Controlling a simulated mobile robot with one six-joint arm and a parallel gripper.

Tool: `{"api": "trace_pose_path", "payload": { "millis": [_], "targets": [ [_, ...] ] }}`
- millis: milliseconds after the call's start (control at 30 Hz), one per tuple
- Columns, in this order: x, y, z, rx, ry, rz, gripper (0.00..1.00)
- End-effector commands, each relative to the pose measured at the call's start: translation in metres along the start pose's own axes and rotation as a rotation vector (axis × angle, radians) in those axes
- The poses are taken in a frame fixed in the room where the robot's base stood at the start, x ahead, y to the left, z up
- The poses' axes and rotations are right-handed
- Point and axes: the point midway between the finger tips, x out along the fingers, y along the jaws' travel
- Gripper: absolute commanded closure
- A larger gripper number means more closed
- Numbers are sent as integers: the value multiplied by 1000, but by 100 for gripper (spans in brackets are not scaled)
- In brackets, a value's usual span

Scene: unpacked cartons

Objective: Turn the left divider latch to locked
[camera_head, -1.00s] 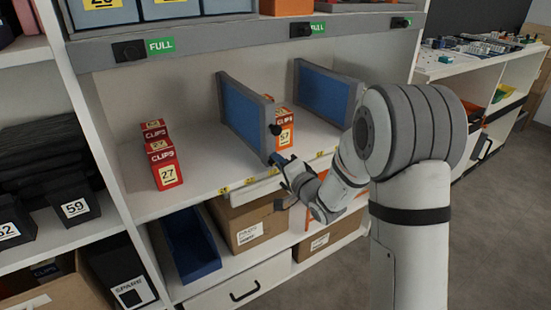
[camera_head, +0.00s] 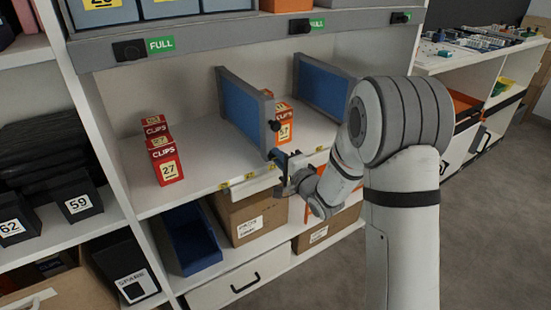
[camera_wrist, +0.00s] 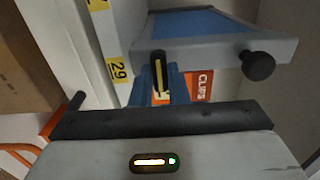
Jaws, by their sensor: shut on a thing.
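The left divider (camera_head: 242,108) is a blue panel in a grey frame, standing upright on the white shelf. It also shows in the wrist view (camera_wrist: 200,52). Its latch (camera_wrist: 159,72) is a small dark piece with a yellow stripe at the divider's lower front end. My gripper (camera_wrist: 166,88) has blue fingers shut on this latch; the fingers partly cover it. In the head view my gripper (camera_head: 281,160) is at the divider's lower front corner and the latch is not clearly seen. I cannot tell the latch's locked or unlocked state.
A black knob (camera_head: 274,125) sticks out of the divider above my gripper; it also shows in the wrist view (camera_wrist: 258,66). A second divider (camera_head: 324,86) stands to the right. Orange clips boxes (camera_head: 285,128) stand between them; red clips boxes (camera_head: 164,160) stand left.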

Motion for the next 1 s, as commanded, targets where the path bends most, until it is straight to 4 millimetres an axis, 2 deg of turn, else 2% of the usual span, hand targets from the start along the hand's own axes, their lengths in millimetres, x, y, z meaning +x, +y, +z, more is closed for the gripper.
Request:
{"api": "trace_pose_path", "payload": {
  "millis": [100,133,400,667,767,1000],
  "targets": [
    [-2,5,0,5,2,12,100],
    [-2,5,0,5,2,12,84],
    [-1,3,0,2,0,6,64],
    [-3,1,0,0,0,4,64],
    [-14,0,0,0,0,4,64],
    [-56,0,0,2,2,6,64]
  ]
}}
